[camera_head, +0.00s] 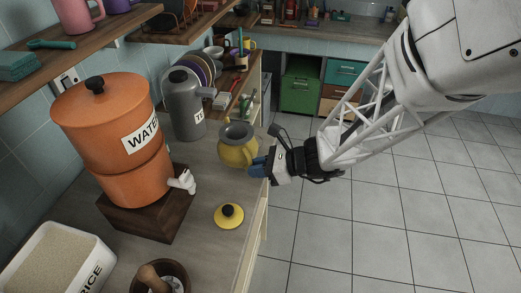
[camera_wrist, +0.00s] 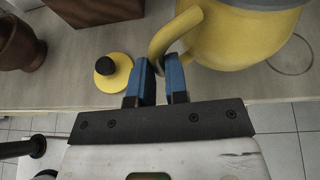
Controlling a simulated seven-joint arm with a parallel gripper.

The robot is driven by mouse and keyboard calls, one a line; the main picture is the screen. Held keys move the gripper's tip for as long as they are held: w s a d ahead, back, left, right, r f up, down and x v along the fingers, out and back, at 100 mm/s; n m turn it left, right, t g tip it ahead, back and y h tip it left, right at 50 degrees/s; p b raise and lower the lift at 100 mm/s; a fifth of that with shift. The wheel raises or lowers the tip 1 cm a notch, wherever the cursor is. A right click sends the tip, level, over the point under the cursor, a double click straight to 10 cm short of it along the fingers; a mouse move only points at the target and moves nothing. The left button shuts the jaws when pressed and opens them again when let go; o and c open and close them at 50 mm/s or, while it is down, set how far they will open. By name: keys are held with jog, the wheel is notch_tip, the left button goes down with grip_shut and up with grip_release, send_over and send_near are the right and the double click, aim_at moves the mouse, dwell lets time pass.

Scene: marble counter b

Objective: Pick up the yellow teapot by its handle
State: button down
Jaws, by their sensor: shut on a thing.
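The yellow teapot (camera_head: 238,149) has a grey rim and an open top. It is at the counter's right edge in the head view. Its body also shows at the top right of the wrist view (camera_wrist: 235,38). My gripper (camera_head: 260,166) reaches it from the right, with blue fingers. In the wrist view my gripper (camera_wrist: 162,75) is shut on the curved yellow handle (camera_wrist: 172,32), with one finger on each side. The yellow lid (camera_head: 229,217) with a black knob lies apart on the counter. I cannot tell whether the teapot's base touches the counter.
An orange water dispenser (camera_head: 108,130) stands on a wooden block (camera_head: 150,213) at the left. A grey urn (camera_head: 182,107) stands behind the teapot. A rice bin (camera_head: 58,262) and a brown mortar (camera_head: 160,280) are in front. Open floor lies right of the counter.

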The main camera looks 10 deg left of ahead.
jog(key=shift+s+d, duration=0.2)
jog(key=shift+s, duration=0.15)
jog(key=shift+r, duration=0.1)
dwell(0.7)
